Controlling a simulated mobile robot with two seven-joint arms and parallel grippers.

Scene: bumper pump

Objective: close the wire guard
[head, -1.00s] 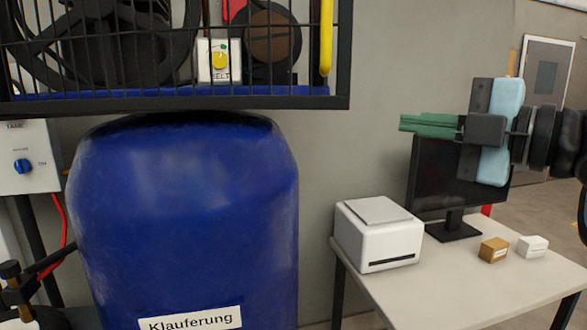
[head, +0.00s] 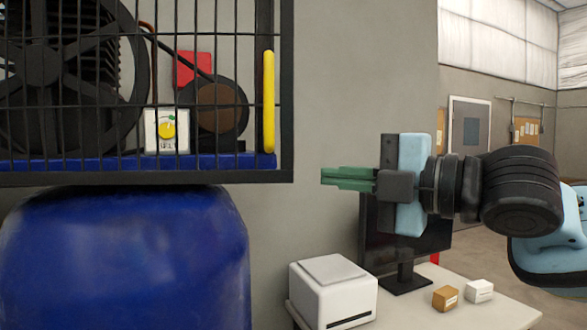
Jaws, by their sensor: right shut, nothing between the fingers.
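The wire guard (head: 287,110) is a black-framed grid of thin bars in front of the compressor's flywheel and motor at the upper left. A yellow vertical handle (head: 269,102) is on its right side. From this view I cannot tell whether the guard is fully closed. My right gripper (head: 324,179) has green fingers, shut and empty, pointing left. In the picture it lies to the right of the guard frame and lower than the handle, apart from both. My left gripper is not in view.
A blue tank (head: 125,265) stands below the guard. At the lower right, a table (head: 505,312) holds a white printer-like box (head: 333,292), a monitor (head: 375,235) and two small boxes. Bare grey wall (head: 350,70) lies between the guard and my right arm.

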